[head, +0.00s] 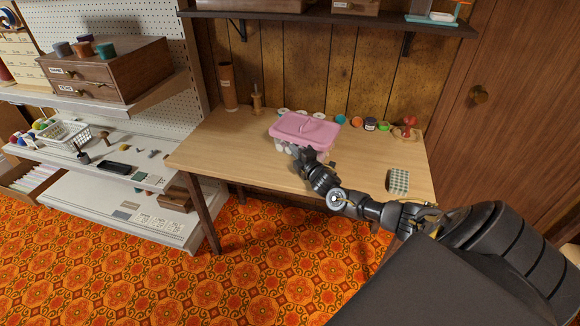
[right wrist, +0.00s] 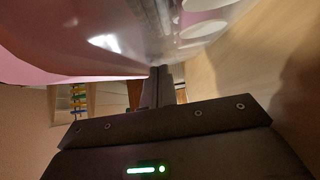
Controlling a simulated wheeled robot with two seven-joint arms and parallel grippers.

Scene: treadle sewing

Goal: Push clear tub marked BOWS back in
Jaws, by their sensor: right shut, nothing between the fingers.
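The clear tub (head: 282,148) with a pink lid (head: 305,128) stands on the wooden table. Its label cannot be read, so the word BOWS is not visible. Pale round things show through its wall. My right gripper (head: 306,156) is at the tub's front side, its fingers shut and empty. In the right wrist view the shut fingertips (right wrist: 160,72) reach the clear wall (right wrist: 130,30) of the tub, touching or almost touching it. The gripper and forearm hide part of the tub's front. My left gripper is not in view.
Several small jars (head: 370,124) and a red stamp-like thing (head: 408,123) stand behind and right of the tub. A checked cloth (head: 398,180) lies at the right. The table (head: 225,150) is bare left of the tub. A shelf unit (head: 120,165) stands at left.

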